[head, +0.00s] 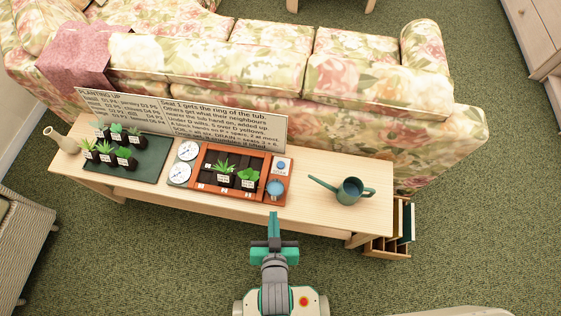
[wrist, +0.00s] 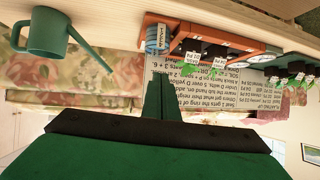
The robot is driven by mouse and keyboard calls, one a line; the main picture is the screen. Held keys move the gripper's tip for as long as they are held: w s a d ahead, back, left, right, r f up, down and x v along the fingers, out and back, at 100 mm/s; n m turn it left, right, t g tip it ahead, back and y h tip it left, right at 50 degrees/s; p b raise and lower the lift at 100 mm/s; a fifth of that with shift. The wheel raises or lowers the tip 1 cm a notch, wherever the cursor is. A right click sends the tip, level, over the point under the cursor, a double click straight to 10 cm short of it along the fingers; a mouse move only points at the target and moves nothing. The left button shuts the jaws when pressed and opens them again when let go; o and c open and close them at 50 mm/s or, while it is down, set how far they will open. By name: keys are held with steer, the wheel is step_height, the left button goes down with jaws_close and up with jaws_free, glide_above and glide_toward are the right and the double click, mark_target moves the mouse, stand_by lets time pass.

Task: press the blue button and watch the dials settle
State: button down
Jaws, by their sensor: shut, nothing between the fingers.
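An orange-brown planter tray (head: 232,194) stands on the wooden bench, holding potted green plants. My gripper (head: 272,216) is shut and empty, apart from the tray, in front of the bench's near edge. The wrist view is upside down and shows the gripper (wrist: 160,82), the tray (wrist: 205,35) and the tub (wrist: 157,38).
A teal watering can (head: 350,191) stands on the bench (head: 318,212) to the right. A dark green mat (head: 150,165) with several potted plants and a beige vase (head: 62,140) are at the left. A text board (head: 180,120) stands behind, before a floral sofa (head: 345,85).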

steer(key=w+f+g, duration=0.4)
steer(key=w+f, duration=0.1)
steer(key=w, duration=0.9)
steer(key=w+d+r+m+g, duration=0.1)
steer(key=w+d+r+g, duration=0.2)
steer(key=w+r, duration=0.4)
steer(key=shift+w+m+g+h, duration=0.35)
steer(key=shift+w+g, duration=0.25)
steer(key=shift+g, duration=0.2)
glide_above(281, 163)
steer(key=s, duration=0.1)
step_height(281, 163, down, 12)
steer(key=shift+s+a+f, duration=0.1)
steer(key=shift+s+a, duration=0.05)
steer(key=shift+f, duration=0.7)
